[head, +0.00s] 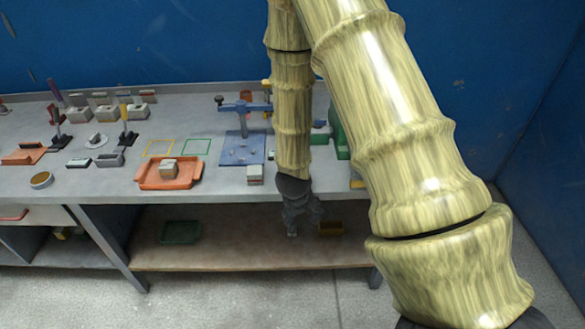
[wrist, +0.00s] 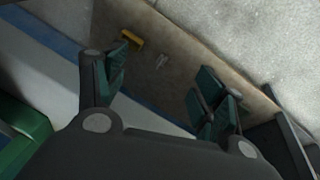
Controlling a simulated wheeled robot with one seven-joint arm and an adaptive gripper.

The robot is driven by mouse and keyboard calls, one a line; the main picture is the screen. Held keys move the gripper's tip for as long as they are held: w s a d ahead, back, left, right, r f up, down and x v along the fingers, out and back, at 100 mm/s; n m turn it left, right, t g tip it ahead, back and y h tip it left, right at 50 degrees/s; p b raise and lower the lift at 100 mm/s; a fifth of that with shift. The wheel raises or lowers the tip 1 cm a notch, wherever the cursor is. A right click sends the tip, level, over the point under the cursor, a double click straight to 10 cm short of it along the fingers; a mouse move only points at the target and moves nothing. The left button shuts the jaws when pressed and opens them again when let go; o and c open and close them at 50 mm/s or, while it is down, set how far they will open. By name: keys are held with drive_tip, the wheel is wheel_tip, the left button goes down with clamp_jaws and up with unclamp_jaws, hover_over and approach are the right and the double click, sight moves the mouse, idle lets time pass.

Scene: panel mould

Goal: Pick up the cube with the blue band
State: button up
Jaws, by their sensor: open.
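I cannot make out a blue band on any cube in either view. A small tan block (head: 168,169) sits in the orange tray (head: 143,184) on the bench. A small block with reddish and pale layers (head: 255,174) stands at the bench's front edge, left of my arm. My gripper (head: 303,220) hangs pointing down at the front of the bench, in front of the lower shelf. In the wrist view my gripper (wrist: 164,88) is open, with its fingers wide apart and nothing between them.
The grey bench (head: 105,188) holds several fixtures, including a blue clamp stand (head: 242,150). The yellow bin also shows in the wrist view (wrist: 132,38). My arm hides the bench's right part.

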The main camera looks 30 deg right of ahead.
drive_tip(key=w+d+r+m+t+y+p, duration=0.1)
drive_tip(key=w+d+r, duration=0.1)
drive_tip(key=w+r, duration=0.45)
drive_tip(key=w+d+r+m+t+p, duration=0.1)
drive_tip(key=w+r, duration=0.3)
drive_tip(key=r, duration=0.6)
drive_tip(key=shift+b+x, duration=0.65)
drive_tip(key=shift+x, duration=2.2)
drive_tip(key=shift+d+x, duration=0.2)
drive_tip(key=shift+x, duration=2.5)
drive_tip(key=shift+s, duration=0.1)
drive_tip(key=c, duration=1.2)
